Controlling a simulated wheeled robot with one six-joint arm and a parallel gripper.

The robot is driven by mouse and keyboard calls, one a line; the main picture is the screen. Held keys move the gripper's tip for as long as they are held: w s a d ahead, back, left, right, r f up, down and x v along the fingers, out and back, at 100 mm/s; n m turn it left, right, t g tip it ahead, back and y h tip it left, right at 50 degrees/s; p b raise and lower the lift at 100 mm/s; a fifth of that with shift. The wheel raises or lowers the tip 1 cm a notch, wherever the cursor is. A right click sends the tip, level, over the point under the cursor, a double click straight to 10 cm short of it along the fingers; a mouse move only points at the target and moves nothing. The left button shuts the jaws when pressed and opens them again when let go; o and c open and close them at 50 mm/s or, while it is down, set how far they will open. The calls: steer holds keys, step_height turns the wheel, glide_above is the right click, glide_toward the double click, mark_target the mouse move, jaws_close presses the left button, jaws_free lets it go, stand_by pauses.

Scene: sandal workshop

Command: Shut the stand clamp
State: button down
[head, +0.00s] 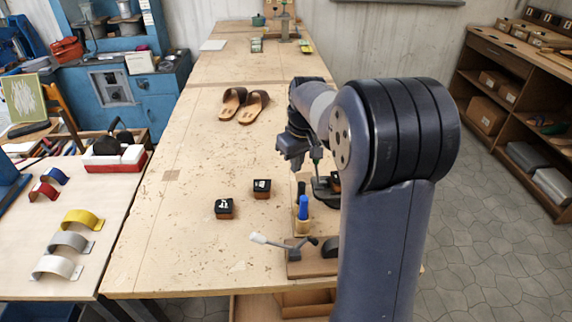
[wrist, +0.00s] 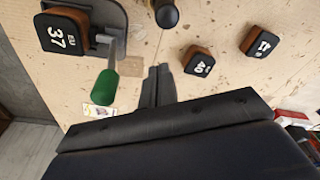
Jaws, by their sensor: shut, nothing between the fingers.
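The stand clamp shows in the wrist view as a metal lever with a green handle (wrist: 104,87) on a dark stand plate (wrist: 112,14). A black block marked EU 37 (wrist: 60,33) sits at the clamp's end of the plate. In the head view, the green handle (head: 316,153) stands up beside my gripper, and my arm hides much of the stand (head: 325,195). My gripper (head: 293,165) is shut and empty. In the wrist view its fingers (wrist: 158,72) are together, to the right of the green handle and apart from it in the picture.
Blocks marked 40 (head: 262,188) and 41 (head: 224,208) sit on the table (head: 170,240). A blue-handled tool (head: 303,208) stands upright near a white-tipped lever (head: 260,239) on a wooden base (head: 305,264). Sandals (head: 244,105) lie farther back. The table's left part is mostly clear.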

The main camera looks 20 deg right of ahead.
step_height(320, 180, up, 6)
steer(key=a+p, duration=0.1)
steer(key=p, duration=0.3)
steer(key=shift+w, duration=0.1)
step_height(320, 180, down, 7)
steer(key=b, duration=0.6)
steer(key=shift+d+f, duration=0.2)
steer(key=shift+d, duration=0.2)
steer(key=shift+r, duration=0.1)
